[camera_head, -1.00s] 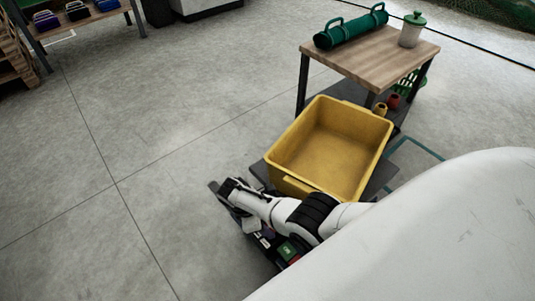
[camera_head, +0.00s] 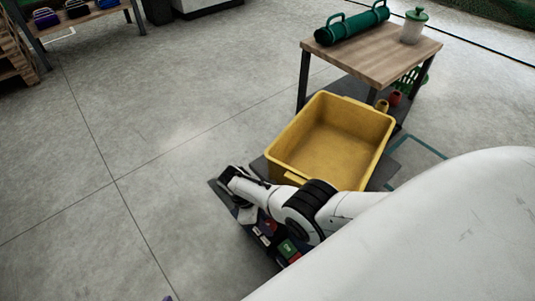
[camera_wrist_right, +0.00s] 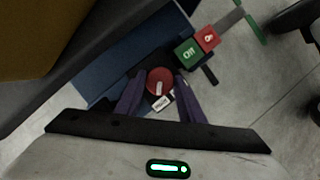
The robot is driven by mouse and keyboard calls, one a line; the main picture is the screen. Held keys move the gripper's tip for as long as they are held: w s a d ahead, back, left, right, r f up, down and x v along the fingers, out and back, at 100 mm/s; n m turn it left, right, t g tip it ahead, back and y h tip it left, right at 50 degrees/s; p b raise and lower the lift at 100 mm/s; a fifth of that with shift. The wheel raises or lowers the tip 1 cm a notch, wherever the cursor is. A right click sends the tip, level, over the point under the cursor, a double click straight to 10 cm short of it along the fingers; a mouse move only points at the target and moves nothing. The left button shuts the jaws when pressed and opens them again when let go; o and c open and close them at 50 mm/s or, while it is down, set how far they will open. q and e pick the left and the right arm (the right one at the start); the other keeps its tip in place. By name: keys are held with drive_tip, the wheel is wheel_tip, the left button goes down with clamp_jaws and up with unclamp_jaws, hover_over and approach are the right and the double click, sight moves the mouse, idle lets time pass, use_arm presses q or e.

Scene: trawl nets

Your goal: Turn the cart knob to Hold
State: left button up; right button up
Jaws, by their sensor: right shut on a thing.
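The red round knob (camera_wrist_right: 160,80) is on the cart's control panel in the right wrist view. A small white label (camera_wrist_right: 163,103) with dark lettering sits beside it, too small to read surely. My right gripper (camera_wrist_right: 159,93) has its purple fingers on either side of the knob and is shut on it. In the head view my right arm hides the knob and fingers; part of the panel (camera_head: 266,226) shows below the arm. The knob's setting cannot be read. A small purple tip at the bottom edge of the head view may be my left gripper.
Green (camera_wrist_right: 187,53) and red (camera_wrist_right: 207,38) blocks with white markings sit near the knob. A yellow tub (camera_head: 333,135) rests on the dark cart.

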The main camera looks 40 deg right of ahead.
drive_tip(key=o, duration=1)
drive_tip(key=shift+a, duration=0.1)
drive_tip(key=shift+o, duration=0.2)
use_arm(q)
drive_tip(key=shift+r, duration=0.1)
use_arm(e)
drive_tip(key=shift+p+v, duration=0.8)
drive_tip(key=shift+v, duration=0.35)
drive_tip(key=shift+p+v, duration=0.5)
drive_tip(key=shift+v, duration=0.35)
use_arm(q)
drive_tip(key=a+r+t+p, duration=0.1)
drive_tip(key=s+a+r+n+y+p, duration=0.1)
drive_tip(key=a+p, duration=0.1)
drive_tip(key=shift+r+t, duration=0.15)
drive_tip(key=shift+t, duration=0.25)
use_arm(e)
drive_tip(key=v, duration=0.6)
drive_tip(key=shift+r, duration=0.15)
